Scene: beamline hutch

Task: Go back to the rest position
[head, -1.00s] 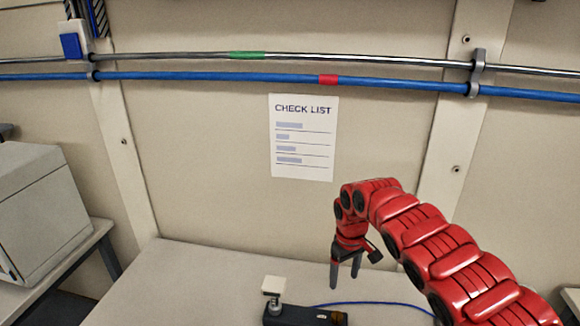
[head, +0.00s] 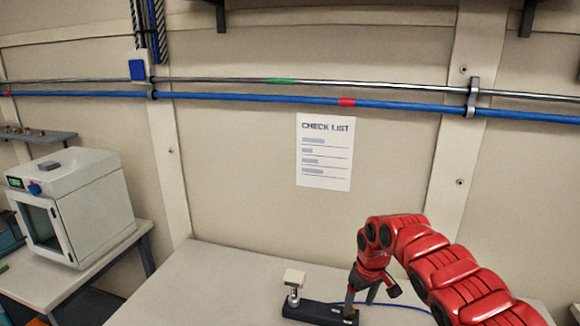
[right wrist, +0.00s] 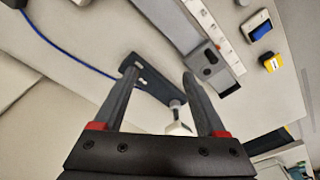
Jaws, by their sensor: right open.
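My right gripper (head: 361,300) is open and empty in the head view. It points down in front of or above the dark base of a small device on the pale table (head: 215,270). In the right wrist view the two fingers (right wrist: 159,76) stand apart, with the device's dark base (right wrist: 160,88) seen between and beyond them. The device's white square head on a short post (head: 294,278) is left of the gripper in the head view. Contact between fingers and device cannot be told. My left gripper is not in view.
A white oven-like box (head: 75,205) stands on a side table at left. A blue cable (head: 392,304) lies behind the gripper. A check list (head: 324,152) hangs on the wall.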

